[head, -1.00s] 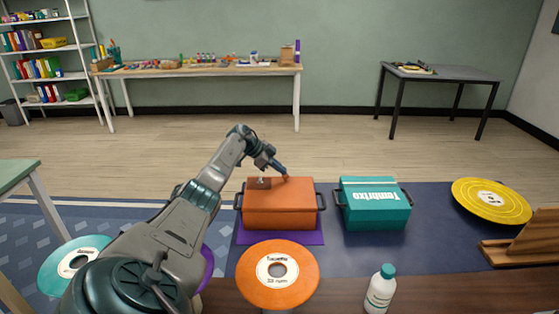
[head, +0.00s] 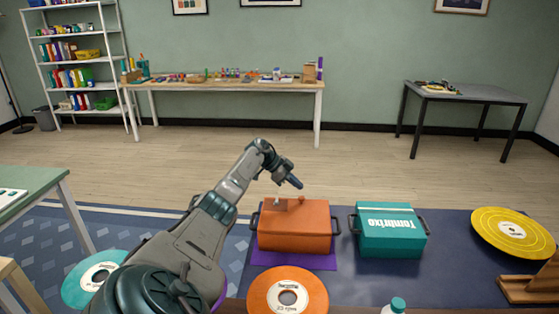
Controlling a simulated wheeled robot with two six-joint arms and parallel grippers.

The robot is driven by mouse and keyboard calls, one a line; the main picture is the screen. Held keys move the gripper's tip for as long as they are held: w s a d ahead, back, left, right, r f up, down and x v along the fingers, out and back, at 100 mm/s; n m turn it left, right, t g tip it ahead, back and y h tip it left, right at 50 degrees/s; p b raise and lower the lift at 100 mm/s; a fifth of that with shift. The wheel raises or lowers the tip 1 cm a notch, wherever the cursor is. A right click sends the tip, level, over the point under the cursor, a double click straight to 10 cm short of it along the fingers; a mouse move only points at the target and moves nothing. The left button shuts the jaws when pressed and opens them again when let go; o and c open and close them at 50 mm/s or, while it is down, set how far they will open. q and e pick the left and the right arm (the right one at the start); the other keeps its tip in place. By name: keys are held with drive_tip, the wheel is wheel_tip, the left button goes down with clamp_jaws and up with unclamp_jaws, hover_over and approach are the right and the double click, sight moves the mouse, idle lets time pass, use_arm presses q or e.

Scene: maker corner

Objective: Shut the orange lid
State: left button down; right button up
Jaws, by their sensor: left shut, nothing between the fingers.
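The orange box (head: 293,240) stands on a purple mat (head: 322,263), with dark handles on its left and right sides. Its orange lid (head: 312,208) looks flat and down on the box, with a small grey fitting near its left part; I see no gap along the front. My left gripper (head: 294,182) is shut and empty. It appears above the lid near the back edge, apart from it. My right gripper is out of view.
A teal box (head: 390,238) stands right of the orange box. A yellow disc (head: 490,226) and wooden stand (head: 530,285) are further right. An orange disc (head: 265,291) and white bottle (head: 395,306) are in front. A teal disc (head: 77,287) lies left.

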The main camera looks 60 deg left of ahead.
use_arm(q)
drive_tip(key=shift+r, duration=0.5)
drive_tip(key=b+v, duration=0.1)
drive_tip(key=v, duration=0.8)
drive_tip(key=shift+a+r+b, duration=0.2)
drive_tip(key=shift+a+b, duration=0.15)
drive_tip(key=shift+a, duration=0.15)
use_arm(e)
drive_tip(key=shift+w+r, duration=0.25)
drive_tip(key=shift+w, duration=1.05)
use_arm(q)
drive_tip(key=shift+s, duration=0.1)
